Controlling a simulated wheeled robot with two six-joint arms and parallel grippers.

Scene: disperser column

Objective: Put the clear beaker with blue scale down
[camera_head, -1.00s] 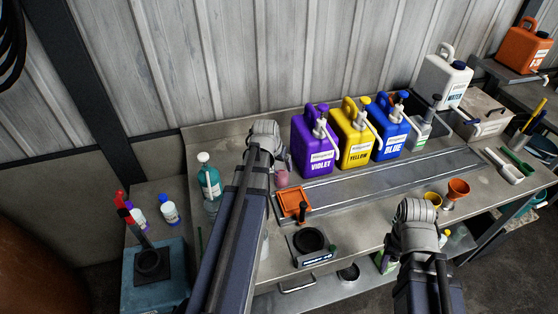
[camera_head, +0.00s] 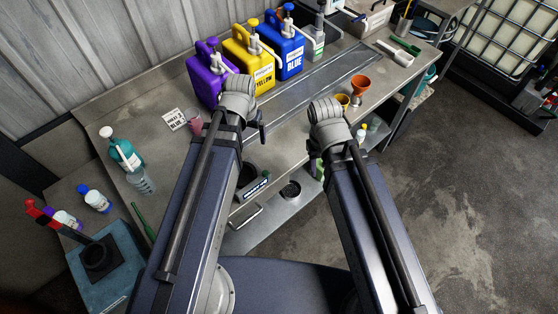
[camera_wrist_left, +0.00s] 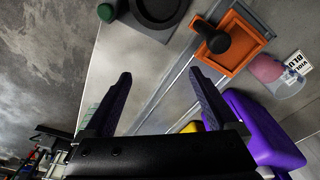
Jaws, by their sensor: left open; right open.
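A clear beaker (camera_head: 140,182) stands upright on the left part of the bench, in front of a teal bottle; its scale colour is too small to tell. Another clear cup with pink contents (camera_head: 193,122) stands by a small label card and also shows at the right of the left wrist view (camera_wrist_left: 285,76). My left gripper (camera_wrist_left: 160,76) is open and empty above the bench, apart from both vessels. In the head view its arm hides most of it. My right gripper (camera_head: 314,150) is mostly hidden by its own arm near the bench's front edge; it is open.
Violet (camera_head: 208,75), yellow (camera_head: 247,58) and blue (camera_head: 286,50) jugs line the back. An orange tray (camera_wrist_left: 232,45) with a black-handled tool lies near my left gripper. An orange funnel (camera_head: 360,84) stands at the right. A green pen-like item (camera_head: 144,222) lies near the beaker.

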